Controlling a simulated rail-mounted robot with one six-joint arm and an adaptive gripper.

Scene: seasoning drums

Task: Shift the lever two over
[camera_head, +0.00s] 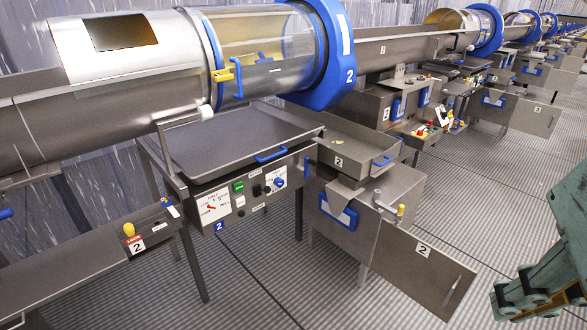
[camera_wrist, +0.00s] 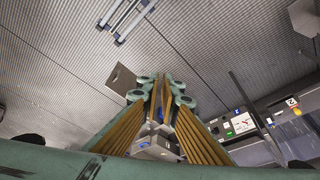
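Several parts numbered 2 look like levers. A yellow knob (camera_head: 129,230) stands on a small box on the left rail, above a 2 label. A yellow-topped handle (camera_head: 400,210) rises from the steel box by the open door. A yellow handle (camera_head: 222,75) sits on the clear drum's rim. A white panel (camera_head: 213,205) carries a red pointer; it also shows in the wrist view (camera_wrist: 242,123). I cannot tell which one the task means. My green gripper (camera_head: 540,290) is at the lower right, well apart from all of them. Its fingers (camera_wrist: 163,84) appear empty; their opening is unclear.
The steel drum with a blue ring (camera_head: 325,50) spans the top. A tray (camera_head: 230,140) and a smaller tray (camera_head: 350,145) stand below it. An open door (camera_head: 420,270) juts into the aisle. More stations recede at upper right.

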